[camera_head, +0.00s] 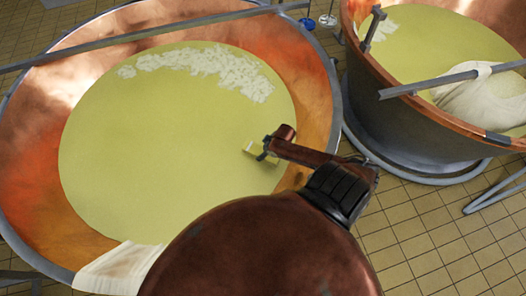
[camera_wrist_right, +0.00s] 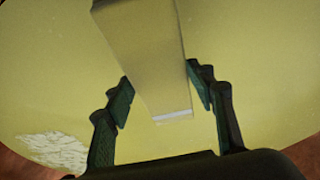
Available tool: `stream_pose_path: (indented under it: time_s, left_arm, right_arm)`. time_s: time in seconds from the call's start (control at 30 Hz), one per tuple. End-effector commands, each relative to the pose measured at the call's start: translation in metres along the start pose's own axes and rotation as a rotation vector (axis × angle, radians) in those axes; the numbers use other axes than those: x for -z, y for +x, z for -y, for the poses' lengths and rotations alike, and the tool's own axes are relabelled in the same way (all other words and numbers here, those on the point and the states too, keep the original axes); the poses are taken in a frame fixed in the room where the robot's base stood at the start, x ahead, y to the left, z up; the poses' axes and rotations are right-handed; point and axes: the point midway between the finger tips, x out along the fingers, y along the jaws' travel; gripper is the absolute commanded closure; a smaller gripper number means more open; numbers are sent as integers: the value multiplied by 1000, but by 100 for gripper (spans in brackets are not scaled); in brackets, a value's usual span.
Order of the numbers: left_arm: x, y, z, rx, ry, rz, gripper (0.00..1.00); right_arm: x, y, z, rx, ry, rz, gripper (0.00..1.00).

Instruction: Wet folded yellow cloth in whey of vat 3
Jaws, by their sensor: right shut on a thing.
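The folded yellow cloth (camera_head: 249,147) is a small pale block over the right side of the large vat's whey (camera_head: 150,140). My right gripper (camera_head: 264,153) is shut on it. In the right wrist view the cloth (camera_wrist_right: 143,55) shows as a long flat yellow block with a pale end edge, between the two dark fingers (camera_wrist_right: 160,85). Yellow whey fills the view behind it. I cannot tell whether the cloth touches the whey, as their colours are close. The large copper vat (camera_head: 312,85) surrounds the whey. My left gripper is not in view.
White curd (camera_head: 215,65) floats at the whey's far side. A metal bar (camera_head: 150,35) crosses the vat's back. A white cloth (camera_head: 115,270) hangs over the near rim. A second vat (camera_head: 410,125) stands right, with a bar and white cloth (camera_head: 485,100). Tiled floor lies between.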

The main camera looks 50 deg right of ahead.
Motion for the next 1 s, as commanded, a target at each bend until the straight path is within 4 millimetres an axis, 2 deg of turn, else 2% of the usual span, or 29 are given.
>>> stream_pose_path:
  time_s: [0.03, 0.17, 0.7, 1.0]
  left_arm:
    - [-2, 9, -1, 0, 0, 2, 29]
    - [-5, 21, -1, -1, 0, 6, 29]
    - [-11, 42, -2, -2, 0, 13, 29]
    - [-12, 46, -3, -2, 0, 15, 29]
  right_arm:
    - [-3, 8, 0, 0, 0, 0, 80]
    - [-8, 19, 0, 0, 0, 1, 80]
    - [-25, 62, 0, 1, 0, -1, 80]
    - [-28, 71, 0, 1, 1, -2, 80]
